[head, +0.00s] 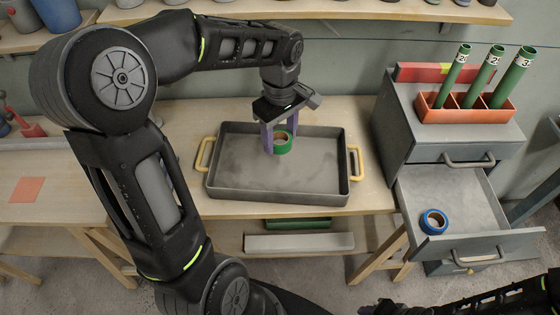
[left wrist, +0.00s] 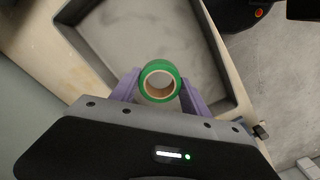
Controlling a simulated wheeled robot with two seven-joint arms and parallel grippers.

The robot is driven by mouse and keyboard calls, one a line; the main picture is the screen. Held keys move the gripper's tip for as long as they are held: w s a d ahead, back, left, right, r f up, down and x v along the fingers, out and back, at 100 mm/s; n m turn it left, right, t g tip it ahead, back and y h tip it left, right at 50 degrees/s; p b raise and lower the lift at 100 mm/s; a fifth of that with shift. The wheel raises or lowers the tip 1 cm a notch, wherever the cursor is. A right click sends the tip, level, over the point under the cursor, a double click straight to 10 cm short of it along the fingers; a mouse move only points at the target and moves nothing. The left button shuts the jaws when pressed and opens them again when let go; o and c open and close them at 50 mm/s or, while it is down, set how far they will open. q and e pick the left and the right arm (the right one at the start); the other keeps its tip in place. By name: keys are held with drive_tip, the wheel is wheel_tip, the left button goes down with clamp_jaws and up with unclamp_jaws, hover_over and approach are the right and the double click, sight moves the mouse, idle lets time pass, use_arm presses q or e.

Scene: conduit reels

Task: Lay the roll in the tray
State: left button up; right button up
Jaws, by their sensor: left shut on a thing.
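A green roll of tape (head: 284,146) with a tan core is held between the purple fingers of my left gripper (head: 280,138). The roll also shows in the left wrist view (left wrist: 160,66), between both fingertips. The grey tray (head: 222,184) with two yellow handles lies on the workbench, and the gripper and roll are over its inside, near the middle toward the back. I cannot tell whether the roll touches the tray floor. The tray wall also shows in the left wrist view (left wrist: 213,45). Part of my right arm shows at the lower right; its fingertips cannot be made out.
A grey cabinet (head: 388,125) stands to the right, its open drawer (head: 480,195) holding a blue roll (head: 433,221). An orange holder (head: 465,116) with green tubes stands on top. The rest of the tray is empty.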

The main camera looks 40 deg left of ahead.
use_arm(q)
hover_over(280, 166)
drive_tip(key=shift+f, duration=2.3)
drive_tip(key=shift+f, duration=1.85)
drive_tip(key=shift+f, duration=0.15)
drive_tip(key=o, duration=1.1)
wheel_tip(280, 166, up, 12)
drive_tip(key=shift+d+r, duration=0.1)
drive_tip(key=shift+r, duration=0.05)
